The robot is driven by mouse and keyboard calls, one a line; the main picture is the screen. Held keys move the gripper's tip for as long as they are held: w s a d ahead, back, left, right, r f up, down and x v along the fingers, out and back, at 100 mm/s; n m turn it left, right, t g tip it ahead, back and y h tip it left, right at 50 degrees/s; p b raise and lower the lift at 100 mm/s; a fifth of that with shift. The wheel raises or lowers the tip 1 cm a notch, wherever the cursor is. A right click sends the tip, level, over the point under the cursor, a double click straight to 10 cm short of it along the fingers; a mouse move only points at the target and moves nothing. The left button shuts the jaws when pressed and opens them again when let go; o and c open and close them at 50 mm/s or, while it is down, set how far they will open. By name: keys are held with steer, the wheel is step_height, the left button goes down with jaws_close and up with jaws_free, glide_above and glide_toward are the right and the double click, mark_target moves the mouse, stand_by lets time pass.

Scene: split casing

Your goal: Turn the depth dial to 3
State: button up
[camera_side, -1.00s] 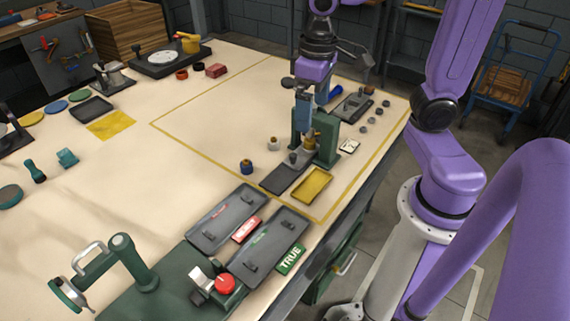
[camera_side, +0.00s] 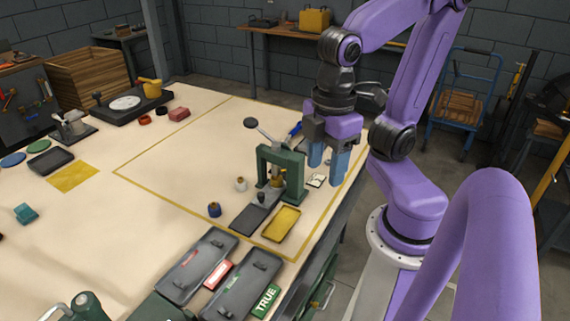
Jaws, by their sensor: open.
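A green press (camera_side: 282,170) stands near the right side of the table, with a lever (camera_side: 264,132) that ends in a dark round knob. A small white plate (camera_side: 316,181) with a dark mark lies just right of the press foot. I cannot make out a numbered depth dial or its setting; the marks are too small. My gripper (camera_side: 326,174) points down to the right of the press. Its two blue fingers are apart with nothing between them. They appear above the table and near the white plate; the exact height is unclear.
A dark slide plate (camera_side: 255,212) and a yellow tray (camera_side: 281,223) lie in front of the press. A blue-topped knob (camera_side: 214,209) and a pale one (camera_side: 241,184) stand to its left. Grey casing trays (camera_side: 197,265) lie in the foreground.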

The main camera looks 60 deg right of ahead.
steer(key=w+r+m+h, duration=0.1)
steer(key=w+r+m, duration=0.25)
steer(key=w, duration=0.95)
steer(key=w+d+m+g, duration=0.2)
steer(key=w+d+m, duration=0.3)
steer(key=w+d, duration=0.5)
steer(key=w+d+f+m+g+y, duration=0.1)
steer(key=w+d+f+m, duration=0.2)
steer(key=d, duration=0.8)
steer(key=w+d+f+m+g, duration=0.1)
steer(key=w+d+m+g, duration=0.3)
steer(key=d, duration=0.7)
steer(key=s+f, duration=0.2)
steer(key=f, duration=0.7)
steer(key=s+f+n+t, duration=0.1)
steer(key=s+f, duration=0.1)
steer(key=f, duration=0.6)
steer(key=s+a+f+t, duration=0.1)
steer(key=s+f, duration=0.1)
steer(key=f, duration=0.7)
steer(key=shift+f, duration=0.3)
jaws_close()
